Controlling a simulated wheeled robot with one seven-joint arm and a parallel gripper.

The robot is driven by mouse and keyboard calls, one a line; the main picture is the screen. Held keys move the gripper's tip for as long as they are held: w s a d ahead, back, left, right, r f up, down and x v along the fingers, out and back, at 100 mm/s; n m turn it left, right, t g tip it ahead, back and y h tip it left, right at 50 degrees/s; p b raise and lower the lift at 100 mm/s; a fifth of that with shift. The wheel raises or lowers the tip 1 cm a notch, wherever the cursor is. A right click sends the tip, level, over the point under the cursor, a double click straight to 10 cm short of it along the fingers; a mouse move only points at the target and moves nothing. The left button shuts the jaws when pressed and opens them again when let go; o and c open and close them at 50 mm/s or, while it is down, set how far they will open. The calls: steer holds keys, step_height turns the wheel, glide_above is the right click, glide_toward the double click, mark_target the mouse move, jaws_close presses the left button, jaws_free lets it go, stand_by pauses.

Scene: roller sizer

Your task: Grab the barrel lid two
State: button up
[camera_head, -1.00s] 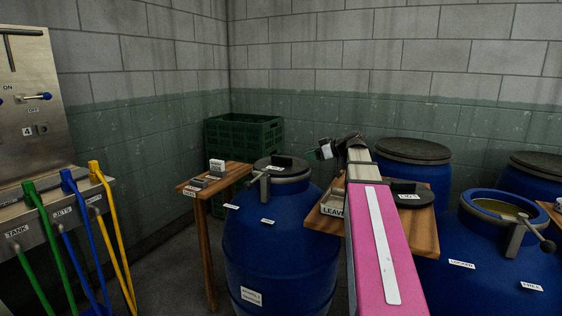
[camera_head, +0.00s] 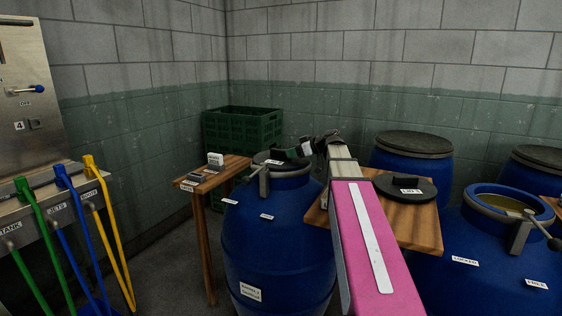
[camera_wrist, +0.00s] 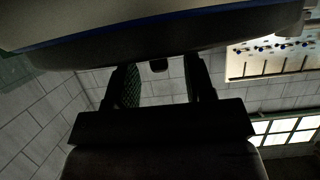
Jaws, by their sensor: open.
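The lid (camera_head: 290,170) sits on the blue barrel (camera_head: 278,225) in the middle of the head view, a dark disc with a low dark handle on top. A metal clamp stands at its left front edge. My gripper (camera_head: 285,154) is open just above the lid and partly covers it. In the wrist view a large dark disc with a blue edge (camera_wrist: 150,42) fills the top. A small dark knob (camera_wrist: 159,66) shows between the finger ends (camera_wrist: 162,75). The fingers look apart from it, but exact contact is unclear.
Another dark lid (camera_head: 405,187) lies on a wooden table (camera_head: 420,232) right of the barrel. An open blue barrel (camera_head: 480,240) stands at the right. A small wooden stand (camera_head: 208,185), a green crate (camera_head: 240,130) and coloured hoses are on the left.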

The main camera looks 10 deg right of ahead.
mark_target(281, 156)
steer(key=x, duration=0.2)
steer(key=shift+w+a+f, duration=0.15)
steer(key=shift+a, duration=0.05)
steer(key=shift+c, duration=0.3)
jaws_close()
